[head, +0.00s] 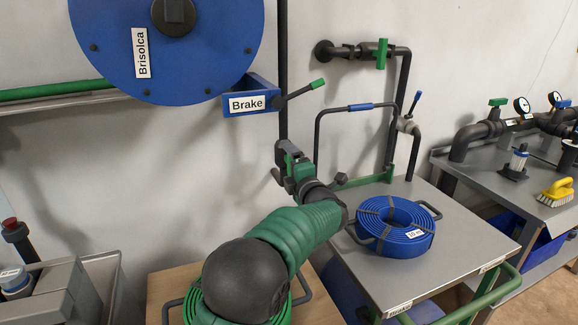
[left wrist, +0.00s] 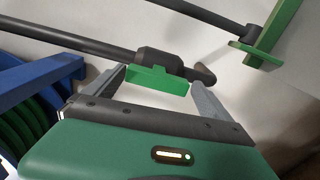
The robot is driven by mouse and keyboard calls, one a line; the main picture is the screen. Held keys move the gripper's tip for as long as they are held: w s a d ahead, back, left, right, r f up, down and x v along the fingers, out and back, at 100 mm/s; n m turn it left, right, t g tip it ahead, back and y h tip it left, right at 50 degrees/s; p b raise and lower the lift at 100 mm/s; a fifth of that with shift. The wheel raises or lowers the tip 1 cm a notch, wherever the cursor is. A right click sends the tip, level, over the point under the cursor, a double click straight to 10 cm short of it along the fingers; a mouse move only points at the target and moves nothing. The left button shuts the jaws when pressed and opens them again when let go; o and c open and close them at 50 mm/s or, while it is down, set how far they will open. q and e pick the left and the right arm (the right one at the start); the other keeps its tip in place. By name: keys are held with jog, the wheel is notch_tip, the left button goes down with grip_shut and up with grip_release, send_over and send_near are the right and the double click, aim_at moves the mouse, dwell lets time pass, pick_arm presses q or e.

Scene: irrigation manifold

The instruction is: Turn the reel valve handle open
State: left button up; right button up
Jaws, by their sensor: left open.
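The green reel valve handle (left wrist: 157,80) sits on a dark valve body (left wrist: 160,60) at the end of a dark pipe in the left wrist view. My left gripper (left wrist: 160,92) is open, with one finger on either side of the handle; I cannot tell whether either touches it. In the head view my left gripper (head: 284,165) is at the lower end of the vertical dark pipe (head: 282,60), below the blue reel (head: 180,75) labelled Brisolca. There the gripper and wrist hide most of the valve. My right gripper is not in view.
The Brake lever (head: 300,92) juts right above my left gripper. A coiled blue hose (head: 402,237) lies on the grey table (head: 455,240) to the right. Wall pipes carry a green-handled valve (head: 381,53) and a blue-handled lever (head: 415,101). A yellow brush (head: 556,190) lies far right.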

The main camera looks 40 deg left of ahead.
pick_arm(q)
jog(key=shift+d+r, duration=0.1)
jog(key=p+v, duration=0.3)
jog(key=v, duration=1.3)
jog(key=shift+s+d, duration=0.2)
jog(key=shift+d, duration=0.1)
